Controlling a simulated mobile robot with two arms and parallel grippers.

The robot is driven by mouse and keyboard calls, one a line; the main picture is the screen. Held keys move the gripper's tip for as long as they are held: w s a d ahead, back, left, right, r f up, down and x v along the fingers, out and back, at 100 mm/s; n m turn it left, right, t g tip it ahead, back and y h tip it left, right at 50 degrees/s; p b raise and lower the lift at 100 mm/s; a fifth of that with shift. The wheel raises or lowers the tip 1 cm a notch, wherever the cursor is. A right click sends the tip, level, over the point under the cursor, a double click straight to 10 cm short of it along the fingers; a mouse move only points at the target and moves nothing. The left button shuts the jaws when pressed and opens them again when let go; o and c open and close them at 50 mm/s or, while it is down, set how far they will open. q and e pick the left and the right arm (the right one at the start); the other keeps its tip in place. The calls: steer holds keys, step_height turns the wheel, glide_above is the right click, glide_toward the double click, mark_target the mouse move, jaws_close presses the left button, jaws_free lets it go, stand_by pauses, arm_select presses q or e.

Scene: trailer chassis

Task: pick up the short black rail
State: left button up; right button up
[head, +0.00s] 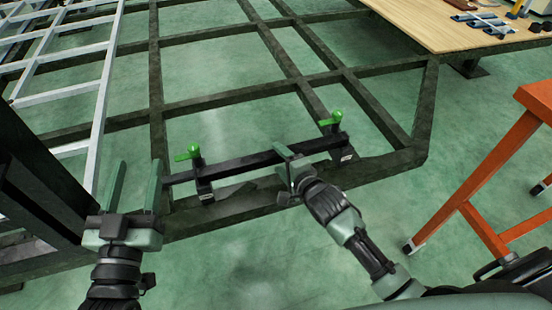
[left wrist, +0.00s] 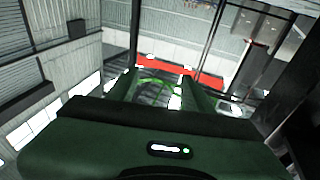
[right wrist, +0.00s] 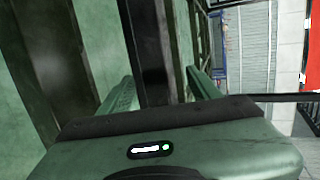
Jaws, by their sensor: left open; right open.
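The short black rail (head: 235,164) lies across the front of the dark chassis frame, with a green-handled clamp near each side (head: 195,165) (head: 333,125). My right gripper (head: 286,164) is open at the rail, right of its middle. In the right wrist view a dark bar, apparently the rail (right wrist: 149,45), runs between the open fingers (right wrist: 160,88), with gaps visible beside it. My left gripper (head: 136,185) is open and empty, its fingers pointing up, just left of the rail's left end. The left wrist view shows its open fingers (left wrist: 158,90) with only distant background between them.
The dark chassis frame (head: 210,100) spreads over the green floor. A pale ladder-like frame (head: 100,95) is at left. An orange stand (head: 490,165) is at right. A wooden tabletop (head: 440,25) with tools is at the back right.

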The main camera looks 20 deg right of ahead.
steer(key=shift+w+a+f, duration=0.15)
steer(key=shift+w+f, duration=0.05)
steer(key=shift+w, duration=0.45)
jaws_close()
arm_select(q)
steer(key=r, duration=0.1)
steer(key=r+t, duration=0.1)
steer(key=shift+s+d+r+t, duration=0.1)
steer(key=shift+s+r+t, duration=0.2)
steer(key=shift+r, duration=0.05)
arm_select(e)
steer(key=shift+f, duration=0.1)
